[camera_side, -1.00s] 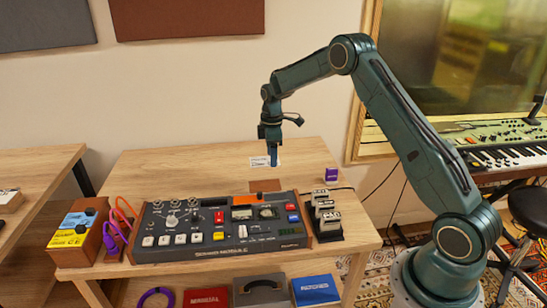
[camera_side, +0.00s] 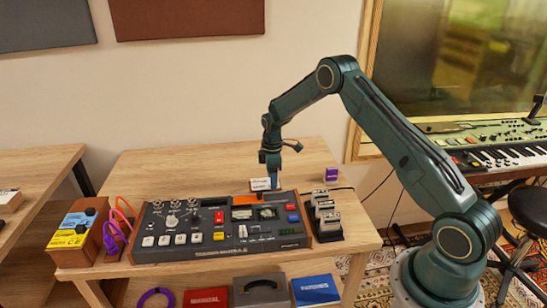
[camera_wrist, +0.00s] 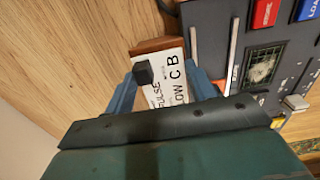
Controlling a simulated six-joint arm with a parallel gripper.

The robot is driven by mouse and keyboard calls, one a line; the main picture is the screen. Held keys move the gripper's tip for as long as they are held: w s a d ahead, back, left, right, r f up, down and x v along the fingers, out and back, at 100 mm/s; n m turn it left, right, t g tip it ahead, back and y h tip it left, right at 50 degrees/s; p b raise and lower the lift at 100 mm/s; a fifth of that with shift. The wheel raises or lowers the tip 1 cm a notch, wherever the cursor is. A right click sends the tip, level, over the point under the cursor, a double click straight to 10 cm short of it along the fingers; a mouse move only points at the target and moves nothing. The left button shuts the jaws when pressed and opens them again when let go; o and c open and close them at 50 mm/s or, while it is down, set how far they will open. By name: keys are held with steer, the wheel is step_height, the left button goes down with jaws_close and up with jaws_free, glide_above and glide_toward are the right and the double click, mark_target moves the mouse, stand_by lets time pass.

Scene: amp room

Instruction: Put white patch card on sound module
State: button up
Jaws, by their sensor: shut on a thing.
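The white patch card (camera_side: 260,184) is between the fingers of my gripper (camera_side: 272,172), just behind the back edge of the sound module (camera_side: 290,240). In the wrist view the card (camera_wrist: 174,85) shows black lettering and a small black knob, with a blue finger on each side of it. My gripper (camera_wrist: 162,88) is shut on it. The dark sound module (camera_wrist: 213,20) lies to the right of the card there. I cannot tell whether the card touches the module or the table.
A brown piece (camera_wrist: 158,45) lies by the card. An orange piece (camera_side: 245,199) sits at the module's back edge. A coloured box (camera_side: 76,228) with cables stands left. The table's back left (camera_side: 180,172) is clear.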

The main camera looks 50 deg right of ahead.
steer(key=shift+f, duration=0.25)
steer(key=shift+f, duration=0.15)
steer(key=o, duration=1)
steer(key=shift+c, duration=0.2)
step_height(320, 180, up, 12)
steer(key=shift+r, duration=0.25)
stand_by(0.4)
